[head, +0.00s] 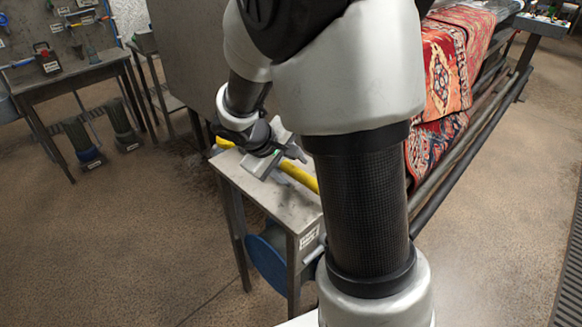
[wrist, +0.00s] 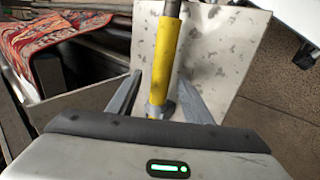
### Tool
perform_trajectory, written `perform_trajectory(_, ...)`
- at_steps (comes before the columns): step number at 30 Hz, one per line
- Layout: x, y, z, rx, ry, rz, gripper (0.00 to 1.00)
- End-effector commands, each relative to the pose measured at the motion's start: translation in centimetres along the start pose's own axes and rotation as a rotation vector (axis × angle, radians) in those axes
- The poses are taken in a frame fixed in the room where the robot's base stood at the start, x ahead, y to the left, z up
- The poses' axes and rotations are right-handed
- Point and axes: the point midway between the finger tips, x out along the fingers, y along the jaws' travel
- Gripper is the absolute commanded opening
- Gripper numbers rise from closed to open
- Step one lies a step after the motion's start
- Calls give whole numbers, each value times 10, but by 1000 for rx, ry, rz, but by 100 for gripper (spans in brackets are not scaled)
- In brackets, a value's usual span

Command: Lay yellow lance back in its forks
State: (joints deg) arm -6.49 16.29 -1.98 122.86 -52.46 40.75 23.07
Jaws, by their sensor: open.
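The yellow lance (head: 301,177) lies along the top of a small grey metal stand (head: 262,194). Its far yellow end shows to the left of my gripper, and my arm hides its right part. My gripper (head: 272,160) is low over the stand, at the lance. In the wrist view, the lance (wrist: 166,52) runs between the two spread fingers of my gripper (wrist: 159,80), one on each side, with gaps visible. A small grey piece (wrist: 170,106) sits by the lance's near end; I cannot tell whether it is a fork. No forks show clearly.
A blue disc-shaped reel (head: 267,262) hangs under the stand. Patterned red rugs (head: 443,70) lie on a machine with long rails to the right. A workbench (head: 68,80) with tools stands at the back left. The floor at front left is clear.

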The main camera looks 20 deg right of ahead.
Motion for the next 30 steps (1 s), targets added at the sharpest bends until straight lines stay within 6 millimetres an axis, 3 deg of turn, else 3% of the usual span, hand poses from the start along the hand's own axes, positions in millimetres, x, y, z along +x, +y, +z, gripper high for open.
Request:
perform_trajectory(7,-29,2,-2,1,6,1,46)
perform_trajectory(21,-140,2,-2,1,7,2,46)
perform_trajectory(30,-173,1,-1,2,4,1,46)
